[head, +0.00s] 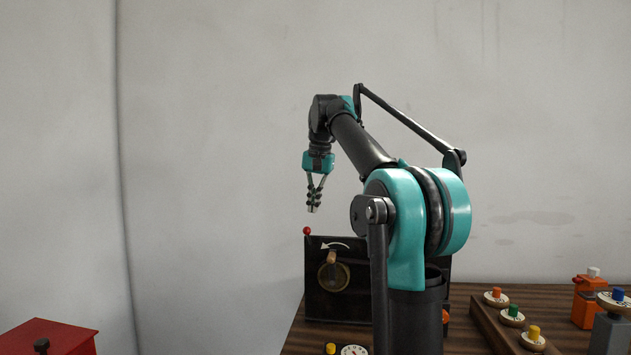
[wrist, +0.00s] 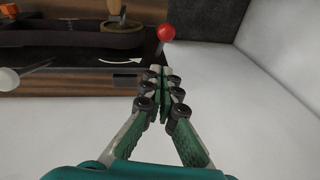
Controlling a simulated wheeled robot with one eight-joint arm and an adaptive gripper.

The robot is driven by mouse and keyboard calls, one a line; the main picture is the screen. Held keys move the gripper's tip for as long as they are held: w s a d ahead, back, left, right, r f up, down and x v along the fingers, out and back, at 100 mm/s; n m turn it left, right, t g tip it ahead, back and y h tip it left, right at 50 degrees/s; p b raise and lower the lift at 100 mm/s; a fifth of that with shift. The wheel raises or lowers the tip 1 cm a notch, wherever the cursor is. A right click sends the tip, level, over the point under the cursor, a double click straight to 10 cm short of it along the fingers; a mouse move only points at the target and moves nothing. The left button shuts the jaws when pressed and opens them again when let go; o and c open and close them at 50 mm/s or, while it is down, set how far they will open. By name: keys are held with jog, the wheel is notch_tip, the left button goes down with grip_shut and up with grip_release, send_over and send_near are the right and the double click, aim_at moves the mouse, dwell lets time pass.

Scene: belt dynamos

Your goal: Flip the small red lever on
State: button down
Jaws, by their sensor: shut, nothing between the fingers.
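The small red lever shows as a red ball (head: 307,231) at the upper left corner of a dark box (head: 322,297). In the wrist view the red ball (wrist: 166,32) sits on a short thin stem, just beyond my fingertips. My gripper (head: 313,208) is shut and empty, pointing down a little above the ball in the head view. In the wrist view my gripper (wrist: 160,72) has its green-padded fingers together, with a small gap in the picture between the tips and the ball. I cannot tell the exact distance.
The box's face carries a curved white arrow (head: 336,245) and a brown-handled crank (head: 333,265) on a brass disc. The wooden table (head: 462,292) holds a rack of coloured knobs (head: 493,325) and an orange device (head: 587,302) at right. A red box (head: 50,337) is at lower left.

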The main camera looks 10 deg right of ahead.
jog(key=a+v, duration=0.1)
jog(key=v, duration=0.9)
jog(key=n+t+h, duration=0.2)
jog(key=n+h, duration=0.1)
send_over(305, 228)
jog(key=w+a, duration=0.1)
jog(key=w, duration=0.1)
notch_tip(305, 228, down, 2)
notch_tip(305, 228, down, 11)
jog(key=d, duration=0.1)
jog(key=shift+s+f, duration=0.15)
jog(key=shift+f, duration=0.1)
jog(key=shift+d, duration=0.1)
jog(key=shift+s+f+t, duration=0.4)
jog(key=shift+s+f, duration=0.15)
jog(key=shift+s, duration=0.25)
jog(key=shift+w, duration=0.1)
